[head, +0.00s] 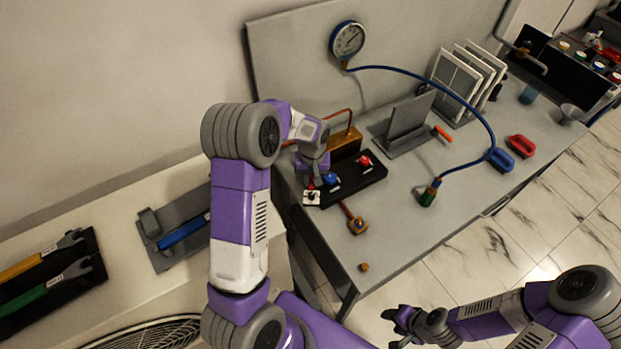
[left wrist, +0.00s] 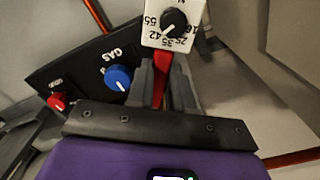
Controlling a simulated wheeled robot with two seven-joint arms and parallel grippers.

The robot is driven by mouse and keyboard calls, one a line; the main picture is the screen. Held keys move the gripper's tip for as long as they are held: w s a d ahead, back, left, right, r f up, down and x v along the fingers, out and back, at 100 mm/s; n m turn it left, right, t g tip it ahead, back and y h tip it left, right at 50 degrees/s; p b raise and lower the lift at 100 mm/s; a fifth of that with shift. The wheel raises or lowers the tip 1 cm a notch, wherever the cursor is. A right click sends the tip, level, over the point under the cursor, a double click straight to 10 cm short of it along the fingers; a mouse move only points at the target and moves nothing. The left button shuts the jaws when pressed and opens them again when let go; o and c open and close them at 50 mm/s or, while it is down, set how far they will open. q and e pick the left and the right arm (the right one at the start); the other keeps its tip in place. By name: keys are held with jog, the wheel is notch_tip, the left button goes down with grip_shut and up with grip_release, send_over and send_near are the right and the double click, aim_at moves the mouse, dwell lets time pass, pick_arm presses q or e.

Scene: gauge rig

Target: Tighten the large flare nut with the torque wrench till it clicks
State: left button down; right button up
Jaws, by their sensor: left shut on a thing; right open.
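My left gripper (head: 311,178) is shut on a red handle (left wrist: 159,92), which joins a white dial plate (left wrist: 172,38) with a black knob and printed numbers. The plate also shows in the head view (head: 312,198). I cannot tell for sure whether this is the torque wrench. A blue-handled tool (head: 182,232) lies in a grey tray (head: 160,257), partly behind my left arm. A brass fitting (head: 358,227) on a copper rod may be the flare nut. A small brass piece (head: 364,267) lies near the bench's front edge. My right gripper (head: 389,327) is open and empty, off the bench.
A black panel (head: 350,182) with blue and red knobs is close beside my left gripper. A blue hose runs from the gauge (head: 347,41) to a green-and-brass end (head: 429,194). A black tray (head: 60,275) holds yellow and green spanners. The bench front is mostly clear.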

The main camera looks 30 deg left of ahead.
aim_at(318, 196)
pick_arm(q)
jog(key=shift+w+d+r+n, duration=0.1)
jog(key=shift+w+d+n, duration=0.3)
jog(key=shift+d+n, duration=0.2)
jog(key=shift+s, duration=0.1)
dwell(0.5)
jog(key=shift+s+d+b, duration=0.2)
jog(key=shift+s+d, duration=0.5)
jog(key=shift+s, duration=0.25)
jog(key=shift+s+d+b, duration=0.15)
jog(key=shift+s+d, duration=0.55)
jog(key=shift+s, duration=0.25)
jog(key=shift+r, duration=0.1)
jog(key=shift+r+p, duration=1.8)
jog(key=shift+r, duration=0.35)
jog(key=shift+d+f, duration=0.1)
